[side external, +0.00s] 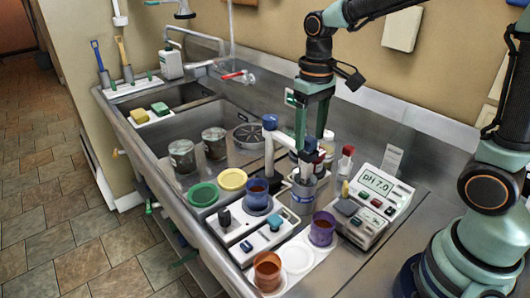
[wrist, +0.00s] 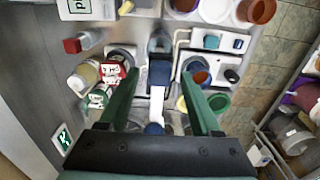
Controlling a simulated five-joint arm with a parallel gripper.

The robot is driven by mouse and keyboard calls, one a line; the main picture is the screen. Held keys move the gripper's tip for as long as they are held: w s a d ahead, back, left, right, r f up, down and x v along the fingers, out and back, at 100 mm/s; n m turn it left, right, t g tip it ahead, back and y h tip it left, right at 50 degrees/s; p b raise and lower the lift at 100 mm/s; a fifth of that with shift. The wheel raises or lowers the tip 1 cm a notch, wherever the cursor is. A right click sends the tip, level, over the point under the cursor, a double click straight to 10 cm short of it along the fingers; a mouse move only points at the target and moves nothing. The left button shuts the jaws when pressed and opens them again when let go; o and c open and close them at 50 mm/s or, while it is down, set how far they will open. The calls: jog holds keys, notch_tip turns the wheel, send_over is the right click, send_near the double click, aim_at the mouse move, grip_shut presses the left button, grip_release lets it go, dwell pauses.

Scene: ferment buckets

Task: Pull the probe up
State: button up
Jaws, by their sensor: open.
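The probe's dark blue head (side external: 310,146) stands upright above a grey-blue beaker (side external: 303,192), held by the arm of a white stand (side external: 269,150) with a blue knob. In the wrist view the probe head (wrist: 160,74) lies between my two fingertips, with a gap visible on both sides. My gripper (side external: 313,142) points down over the probe and is open; in the wrist view its green fingers (wrist: 160,76) straddle the white stand arm (wrist: 157,103). The probe's lower part is hidden by the beaker and stand. The pH meter (side external: 375,183) beside it reads pH 7.0.
A blue cup (side external: 256,193), a purple cup (side external: 322,229) and a terracotta cup (side external: 267,271) stand near the front. A red-capped bottle (side external: 345,162) stands right of the probe. Green (side external: 203,195) and yellow (side external: 232,180) lids lie left. The sink is behind left.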

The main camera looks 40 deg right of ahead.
jog(key=shift+f, duration=0.4)
grip_shut()
dwell(1.2)
